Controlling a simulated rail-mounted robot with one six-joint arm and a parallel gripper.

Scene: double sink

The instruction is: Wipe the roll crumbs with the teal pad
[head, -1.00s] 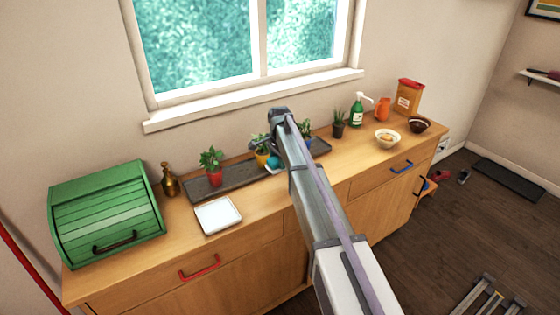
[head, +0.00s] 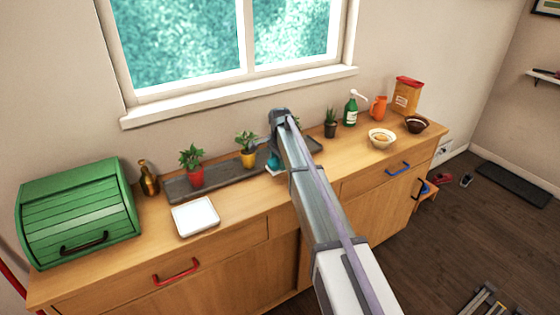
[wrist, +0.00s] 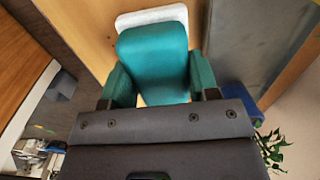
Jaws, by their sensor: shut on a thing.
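The teal pad (wrist: 152,45) is between the two fingers of my gripper (wrist: 160,82) in the wrist view, with a pale, rounded slab (wrist: 152,16) showing beyond or under it. My gripper is shut on the pad. In the head view my arm hides most of my gripper (head: 273,160), and a little teal with a white edge below it shows left of the arm, by the dark tray. I cannot tell whether the pad touches the counter. I cannot make out any roll crumbs in either view.
On the wooden counter (head: 255,203) are a green bread box (head: 78,205), a white square dish (head: 195,216), and a dark tray (head: 222,175) with potted plants. To the right stand a soap bottle (head: 350,112), a cream bowl (head: 381,143) holding something bread-coloured, and a dark bowl (head: 416,125).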

